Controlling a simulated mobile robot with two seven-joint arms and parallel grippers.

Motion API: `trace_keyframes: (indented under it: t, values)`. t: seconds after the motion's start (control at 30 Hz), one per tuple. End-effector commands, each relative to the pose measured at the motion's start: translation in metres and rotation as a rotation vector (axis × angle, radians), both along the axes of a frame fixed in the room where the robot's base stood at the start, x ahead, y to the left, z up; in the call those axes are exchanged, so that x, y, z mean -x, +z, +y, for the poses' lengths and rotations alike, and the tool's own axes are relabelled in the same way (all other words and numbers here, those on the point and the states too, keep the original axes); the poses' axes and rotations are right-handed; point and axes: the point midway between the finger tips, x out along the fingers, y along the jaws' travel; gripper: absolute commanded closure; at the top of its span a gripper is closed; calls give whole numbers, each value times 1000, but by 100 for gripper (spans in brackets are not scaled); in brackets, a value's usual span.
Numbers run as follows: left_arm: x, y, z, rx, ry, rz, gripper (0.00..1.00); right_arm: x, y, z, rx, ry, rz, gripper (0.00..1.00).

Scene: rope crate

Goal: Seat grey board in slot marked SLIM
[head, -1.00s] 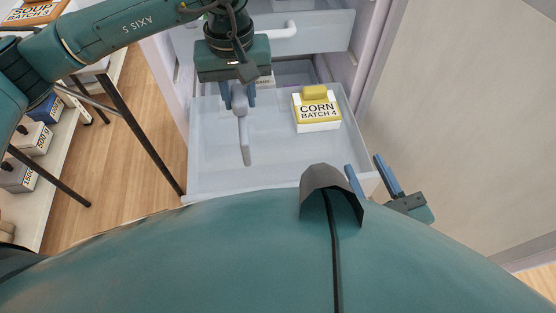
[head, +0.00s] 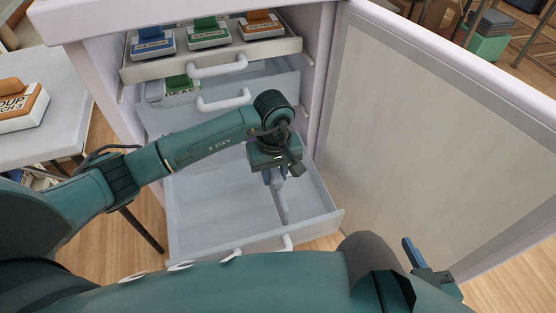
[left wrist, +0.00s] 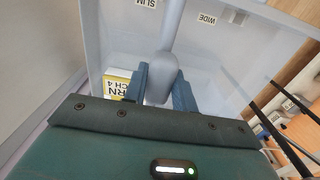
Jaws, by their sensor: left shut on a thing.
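My left gripper (head: 274,176) points down over the pulled-out bottom drawer (head: 195,205) and is shut on the grey board (head: 281,205). The board shows as a narrow grey piece hanging below the fingers. In the left wrist view the board (left wrist: 172,35) runs up from between the blue fingers. There the SLIM label (left wrist: 146,3) is at the top edge, left of the board, and the WIDE label (left wrist: 207,19) is to its right. I cannot clearly make out the slots. My right gripper (head: 414,262) is outside the drawer; one blue finger shows and the other is hidden.
A yellow and white corn box (left wrist: 117,87) lies beside the left fingers. Upper drawers with handles (head: 217,68) hold labelled boxes (head: 208,33). The open door (head: 410,120) stands at the right.

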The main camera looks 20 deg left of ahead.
Motion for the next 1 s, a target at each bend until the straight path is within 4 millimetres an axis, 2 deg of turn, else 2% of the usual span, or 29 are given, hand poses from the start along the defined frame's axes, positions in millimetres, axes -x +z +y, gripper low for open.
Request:
trace_keyframes:
  t: [0.53,0.9,1.0]
  values:
    - [0,-2,1,-3,1,-1,100,-1,-5,1,7,5,3,64]
    - [0,-29,1,-3,4,-1,100,-4,-32,9,57,42,5,64]
    - [0,-35,0,-3,3,-1,100,-10,-30,10,63,49,-54,64]
